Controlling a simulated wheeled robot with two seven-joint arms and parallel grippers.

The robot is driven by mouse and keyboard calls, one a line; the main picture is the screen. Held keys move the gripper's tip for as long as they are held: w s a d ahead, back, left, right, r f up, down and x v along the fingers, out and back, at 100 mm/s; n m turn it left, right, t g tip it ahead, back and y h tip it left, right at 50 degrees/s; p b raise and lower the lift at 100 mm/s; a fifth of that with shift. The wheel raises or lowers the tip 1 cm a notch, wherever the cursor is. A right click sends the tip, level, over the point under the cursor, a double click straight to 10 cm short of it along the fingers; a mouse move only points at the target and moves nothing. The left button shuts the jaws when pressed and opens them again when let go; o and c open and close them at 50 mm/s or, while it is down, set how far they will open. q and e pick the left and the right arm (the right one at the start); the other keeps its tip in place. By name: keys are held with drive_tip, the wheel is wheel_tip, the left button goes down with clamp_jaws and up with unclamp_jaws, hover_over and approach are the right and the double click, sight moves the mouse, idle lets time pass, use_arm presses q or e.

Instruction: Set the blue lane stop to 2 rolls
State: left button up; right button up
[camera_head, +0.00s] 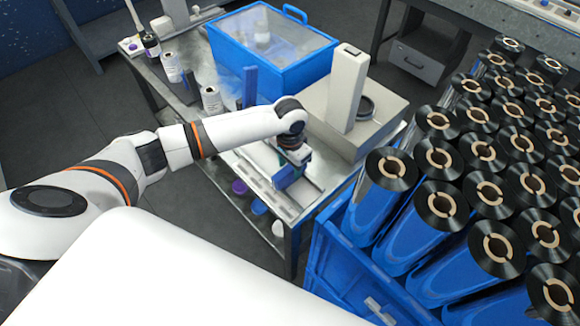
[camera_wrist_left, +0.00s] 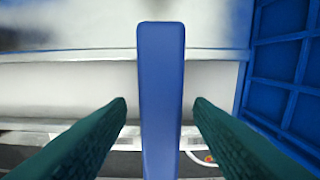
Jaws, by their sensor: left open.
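My left gripper (camera_head: 290,176) is over the metal lane at the near end of the steel table. In the left wrist view its two green fingers (camera_wrist_left: 160,108) are open, one on each side of a blue upright bar, which looks like the blue lane stop (camera_wrist_left: 161,85). A gap shows between the bar and each fingertip, so neither finger appears to touch it. In the head view the gripper and wrist largely hide that spot. Any scale or roll marking on the lane is too small to read. My right gripper is not in view.
A blue crate (camera_head: 330,250) packed with upright blue and black rolls (camera_head: 437,158) stands close on the right. A white machine (camera_head: 347,85) and a clear-lidded blue box (camera_head: 268,78) stand behind. Another blue upright (camera_head: 249,87) and bottles (camera_head: 211,98) are on the table.

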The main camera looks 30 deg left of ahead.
use_arm(q)
drive_tip(key=shift+f, duration=0.75)
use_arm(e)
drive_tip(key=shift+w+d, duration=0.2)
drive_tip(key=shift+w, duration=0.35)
use_arm(q)
drive_tip(key=shift+c, duration=0.7)
clamp_jaws()
drive_tip(key=shift+w+a, duration=0.1)
drive_tip(key=shift+a, duration=0.25)
drive_tip(key=w+a, duration=0.1)
drive_tip(key=a, duration=0.3)
drive_tip(key=w+a, duration=0.1)
drive_tip(key=a, duration=0.2)
drive_tip(key=w+a, duration=0.2)
drive_tip(key=a, duration=0.2)
drive_tip(key=shift+a, duration=0.35)
drive_tip(key=shift+w, duration=0.1)
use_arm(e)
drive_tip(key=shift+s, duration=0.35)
